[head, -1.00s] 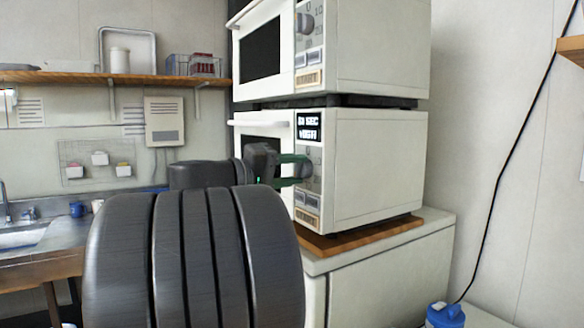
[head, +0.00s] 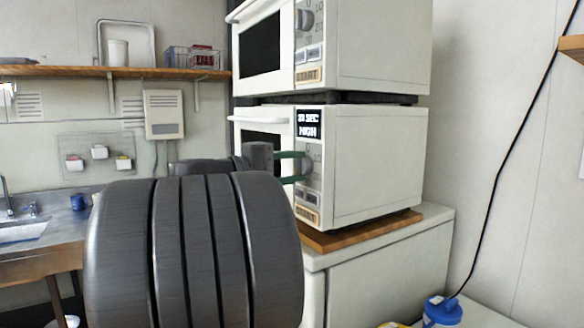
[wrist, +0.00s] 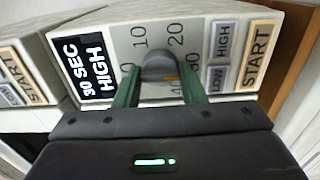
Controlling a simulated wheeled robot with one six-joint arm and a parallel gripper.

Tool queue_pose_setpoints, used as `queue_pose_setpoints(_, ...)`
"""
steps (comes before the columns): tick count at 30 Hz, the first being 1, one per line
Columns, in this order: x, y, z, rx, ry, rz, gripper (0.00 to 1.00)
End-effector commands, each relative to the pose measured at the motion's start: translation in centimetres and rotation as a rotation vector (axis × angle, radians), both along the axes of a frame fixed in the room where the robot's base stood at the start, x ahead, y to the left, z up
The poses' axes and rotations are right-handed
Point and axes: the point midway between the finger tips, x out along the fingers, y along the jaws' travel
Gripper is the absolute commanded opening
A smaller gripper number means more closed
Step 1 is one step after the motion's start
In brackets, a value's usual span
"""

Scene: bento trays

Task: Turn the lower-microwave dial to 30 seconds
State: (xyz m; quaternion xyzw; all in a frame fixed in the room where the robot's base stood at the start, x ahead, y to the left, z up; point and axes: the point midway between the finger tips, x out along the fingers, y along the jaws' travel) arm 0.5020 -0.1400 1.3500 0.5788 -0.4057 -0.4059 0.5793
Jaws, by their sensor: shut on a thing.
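The lower microwave (head: 365,165) is white, with a control panel on its front. Its black display (head: 309,124) reads 30 SEC HIGH, clearest in the wrist view (wrist: 86,68). The grey round dial (wrist: 157,66) sits among the printed numbers 10, 20, 30 and 40. In the head view my gripper (head: 296,167) reaches the panel from the left, and my dark arm hides part of the microwave's door.
An upper microwave (head: 375,45) stands above, with its own START button. LOW, HIGH and START buttons (wrist: 258,45) lie beside the dial in the wrist view. The lower microwave rests on a wooden board (head: 370,233) on a white cabinet. A blue-lidded container (head: 442,311) stands at lower right.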

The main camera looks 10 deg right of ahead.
Motion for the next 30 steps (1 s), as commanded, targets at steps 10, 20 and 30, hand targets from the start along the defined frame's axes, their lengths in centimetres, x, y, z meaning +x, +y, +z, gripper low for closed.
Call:
queue_pose_setpoints(10, 0.0, 0.0, 0.0, 0.000, -0.001, 0.000, 0.58)
queue_pose_setpoints(20, -0.3, 1.1, -0.1, 0.001, -0.002, 0.003, 0.58)
queue_pose_setpoints(30, -2.2, 6.5, -0.1, 0.000, -0.001, 0.006, 0.58)
